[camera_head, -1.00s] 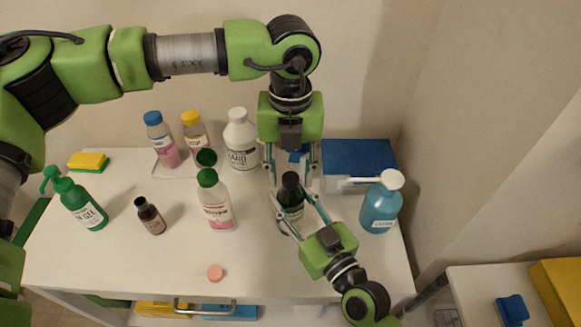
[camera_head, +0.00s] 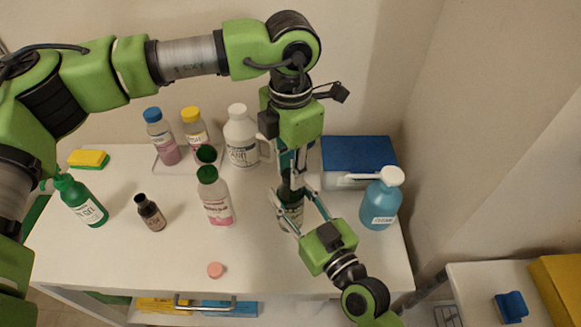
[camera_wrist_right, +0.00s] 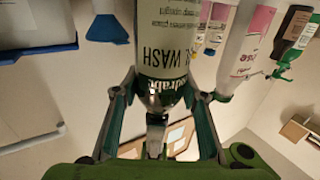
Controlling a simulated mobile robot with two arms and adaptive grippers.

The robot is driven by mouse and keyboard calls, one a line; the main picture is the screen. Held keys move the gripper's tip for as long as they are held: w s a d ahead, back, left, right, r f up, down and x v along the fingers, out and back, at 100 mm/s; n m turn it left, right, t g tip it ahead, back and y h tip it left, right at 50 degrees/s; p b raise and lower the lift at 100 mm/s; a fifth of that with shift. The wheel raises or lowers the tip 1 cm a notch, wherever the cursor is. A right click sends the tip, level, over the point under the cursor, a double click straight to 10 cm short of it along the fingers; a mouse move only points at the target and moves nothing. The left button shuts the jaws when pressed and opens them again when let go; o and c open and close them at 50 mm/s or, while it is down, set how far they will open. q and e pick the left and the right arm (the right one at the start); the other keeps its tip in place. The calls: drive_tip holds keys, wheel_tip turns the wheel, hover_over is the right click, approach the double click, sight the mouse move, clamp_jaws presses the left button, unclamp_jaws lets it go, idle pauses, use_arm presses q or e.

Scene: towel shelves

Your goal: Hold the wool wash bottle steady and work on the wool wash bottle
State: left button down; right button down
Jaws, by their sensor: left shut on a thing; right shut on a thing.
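The wool wash bottle (camera_head: 290,208) is dark with a pale label and stands upright on the white tabletop, right of the middle. My right gripper (camera_head: 296,215) reaches in from the front right and is shut around its body. The label, with the word WASH, shows between the fingers in the right wrist view (camera_wrist_right: 165,45). My left gripper (camera_head: 293,176) points down from above and is shut on the top of the bottle. Its fingers hide the cap.
A white jug (camera_head: 240,140), a green-capped bottle (camera_head: 215,200) and a brown bottle (camera_head: 150,213) stand to the left. A blue pump bottle (camera_head: 380,203) and a blue-lidded box (camera_head: 358,160) are close on the right. A pink disc (camera_head: 215,270) lies at the front.

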use_arm(q)
drive_tip(key=m, duration=0.7)
drive_tip(key=c, duration=1.7)
unclamp_jaws()
drive_tip(key=shift+r, duration=2.25)
drive_tip(key=shift+r, duration=0.1)
drive_tip(key=shift+c, duration=0.4)
wheel_tip(320, 180, up, 3)
drive_tip(key=n, duration=0.5)
drive_tip(key=shift+r, duration=0.15)
